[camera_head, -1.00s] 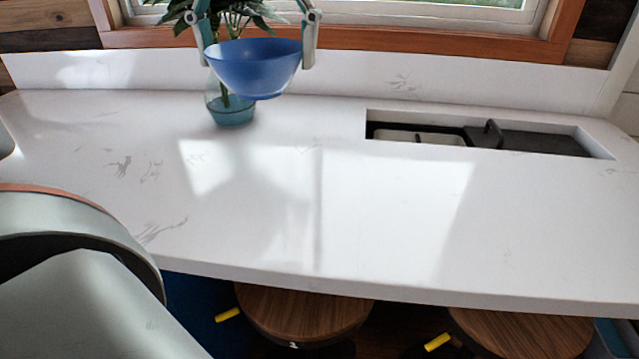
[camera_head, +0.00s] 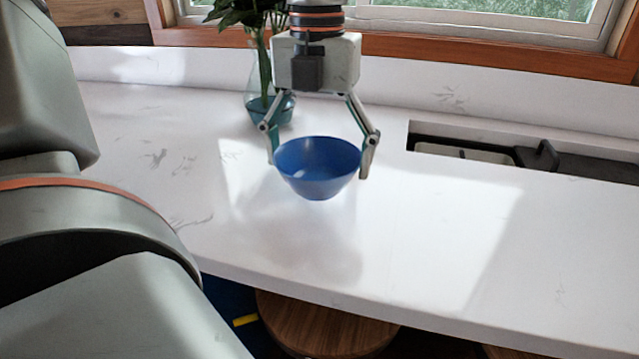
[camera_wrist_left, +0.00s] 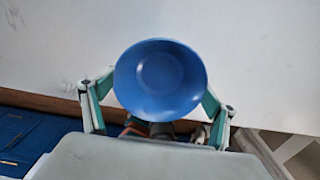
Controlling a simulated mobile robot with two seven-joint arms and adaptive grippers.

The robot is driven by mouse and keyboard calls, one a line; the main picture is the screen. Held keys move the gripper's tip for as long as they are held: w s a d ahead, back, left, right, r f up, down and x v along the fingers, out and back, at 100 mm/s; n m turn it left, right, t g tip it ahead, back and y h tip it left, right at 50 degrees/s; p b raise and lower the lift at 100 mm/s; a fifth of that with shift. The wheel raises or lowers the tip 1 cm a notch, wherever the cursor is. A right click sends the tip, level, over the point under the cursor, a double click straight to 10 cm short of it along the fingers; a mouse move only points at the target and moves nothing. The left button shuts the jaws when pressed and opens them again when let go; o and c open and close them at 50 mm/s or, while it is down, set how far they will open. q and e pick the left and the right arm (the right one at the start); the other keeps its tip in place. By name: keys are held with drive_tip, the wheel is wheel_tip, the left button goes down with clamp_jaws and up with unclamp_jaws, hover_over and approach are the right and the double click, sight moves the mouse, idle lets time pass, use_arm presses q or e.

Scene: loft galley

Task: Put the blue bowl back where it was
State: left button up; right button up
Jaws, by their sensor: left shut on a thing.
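The blue bowl (camera_head: 318,170) is upright and empty, held between the two fingers of my left gripper (camera_head: 319,160). The gripper points down and its fingers press on opposite sides of the bowl. The bowl is over the middle of the white counter (camera_head: 430,240); a faint shadow lies below it, and I cannot tell exactly how high it is. In the left wrist view the bowl (camera_wrist_left: 161,80) shows from above, between the fingers, with the counter behind it. My right gripper is in neither view.
A glass vase (camera_head: 270,106) with a leafy plant stands behind the bowl, partly hidden by my gripper. A wooden stool (camera_head: 320,325) stands below the counter's front edge. The counter around the bowl is clear.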

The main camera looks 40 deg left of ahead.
use_arm(q)
drive_tip(key=shift+f, duration=2.15)
drive_tip(key=shift+f+b, duration=0.2)
drive_tip(key=shift+b, duration=0.15)
drive_tip(key=o, duration=1.2)
drive_tip(key=shift+o, duration=0.2)
drive_tip(key=shift+r, duration=0.1)
wheel_tip(320, 180, up, 12)
drive_tip(key=p, duration=0.1)
drive_tip(key=shift+r, duration=0.15)
